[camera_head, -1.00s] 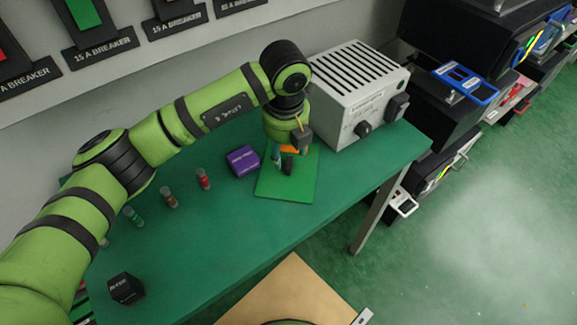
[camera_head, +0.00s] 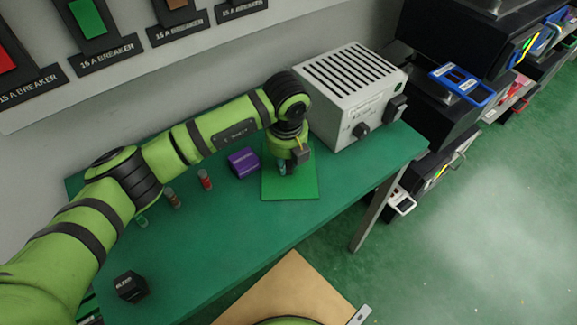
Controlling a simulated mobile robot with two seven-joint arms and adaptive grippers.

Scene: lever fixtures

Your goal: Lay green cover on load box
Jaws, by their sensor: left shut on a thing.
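The green cover (camera_head: 304,188) is a flat, thin, square sheet at the middle of the far part of the green table. My left gripper (camera_head: 284,168) points down at its middle and is shut on it; the fingertips are partly hidden by the wrist. I cannot tell whether the cover touches the table or is just above it. The load box appears to be the grey, slotted box (camera_head: 347,105) behind and right of the cover; its front label is too small to read.
A purple block (camera_head: 243,162) sits close to the left of the cover. Small capped cylinders, one red (camera_head: 205,180) and one brown (camera_head: 173,198), stand farther left. A black block (camera_head: 130,287) is near the front left. The table's (camera_head: 232,235) front middle is clear.

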